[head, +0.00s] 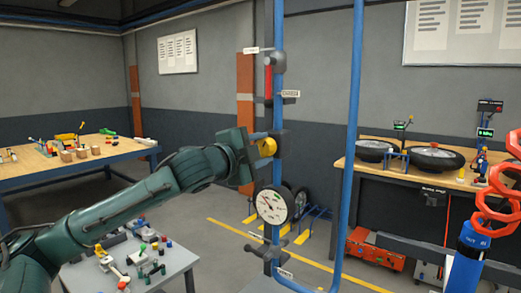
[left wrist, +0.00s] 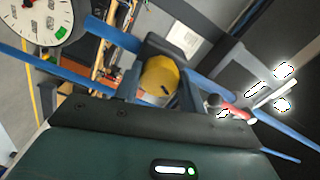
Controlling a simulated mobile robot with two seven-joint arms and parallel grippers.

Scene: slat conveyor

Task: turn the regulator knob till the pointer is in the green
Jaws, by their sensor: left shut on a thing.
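The yellow regulator knob (head: 267,147) sits on a dark body on the blue pipe stand. My left gripper (head: 266,144) is shut on it from the left. In the left wrist view, the knob (left wrist: 160,78) shows between the fingers (left wrist: 162,88). The round white gauge (head: 273,205) hangs below the knob. It also shows at the upper left of the left wrist view (left wrist: 36,22), partly cut off, with a green patch and a red mark near its rim. Its pointer is too small to read exactly against the green. My right gripper is out of view.
Blue upright pipes (head: 350,140) stand close right of the knob. A red-handled valve (head: 268,80) is above it. Red handwheels (head: 500,190) and a blue cylinder (head: 468,255) are at the right. A grey table (head: 180,265) with small parts stands below my left arm.

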